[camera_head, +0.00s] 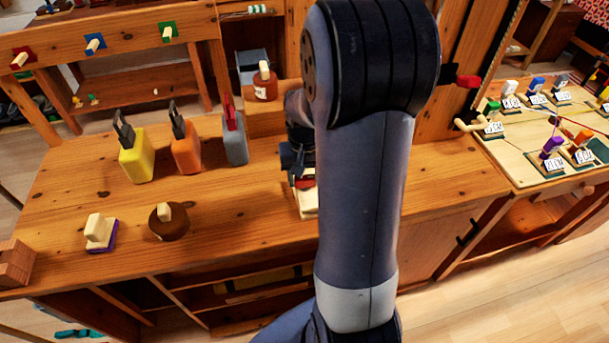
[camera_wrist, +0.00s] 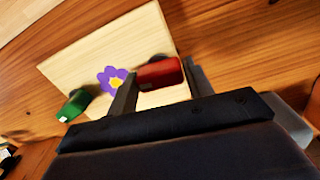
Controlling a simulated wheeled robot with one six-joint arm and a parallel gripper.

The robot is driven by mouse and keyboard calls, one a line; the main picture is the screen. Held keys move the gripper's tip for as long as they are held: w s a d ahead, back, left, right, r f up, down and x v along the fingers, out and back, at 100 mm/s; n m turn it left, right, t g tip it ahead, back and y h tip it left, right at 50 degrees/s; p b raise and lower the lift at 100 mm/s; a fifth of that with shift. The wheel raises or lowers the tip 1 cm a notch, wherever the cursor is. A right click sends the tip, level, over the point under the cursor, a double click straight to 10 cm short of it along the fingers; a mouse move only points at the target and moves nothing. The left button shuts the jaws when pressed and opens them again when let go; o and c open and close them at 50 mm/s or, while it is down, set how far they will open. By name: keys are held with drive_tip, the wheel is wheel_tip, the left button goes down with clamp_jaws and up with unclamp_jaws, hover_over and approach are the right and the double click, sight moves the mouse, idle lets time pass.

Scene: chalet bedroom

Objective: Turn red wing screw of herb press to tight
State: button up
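The herb press (camera_wrist: 75,65) is a pale wooden board with a purple and yellow flower on it. It lies on the wooden bench and is partly hidden by my gripper. Its red wing screw (camera_wrist: 160,73) is between the two fingertips of my gripper (camera_wrist: 160,69), close to both. I cannot tell whether the fingers press on it. A green wing screw (camera_wrist: 72,105) is at the board's left in the wrist view. In the head view my arm hides most of the press (camera_head: 307,203); a bit of red shows above it.
Yellow (camera_head: 137,160), orange (camera_head: 186,153) and grey (camera_head: 235,145) blocks with clips stand left on the bench (camera_head: 215,215). A round brown block (camera_head: 170,226) and a purple-based block (camera_head: 99,238) are nearer the front edge. A labelled board (camera_head: 517,165) is at right.

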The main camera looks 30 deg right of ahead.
drive_tip(key=c, duration=0.5)
drive_tip(key=shift+c, duration=0.2)
drive_tip(key=shift+m, duration=0.3)
drive_tip(key=m, duration=0.6)
drive_tip(key=shift+m, duration=0.3)
drive_tip(key=m, duration=0.9)
drive_tip(key=shift+m, duration=0.4)
drive_tip(key=o, duration=1)
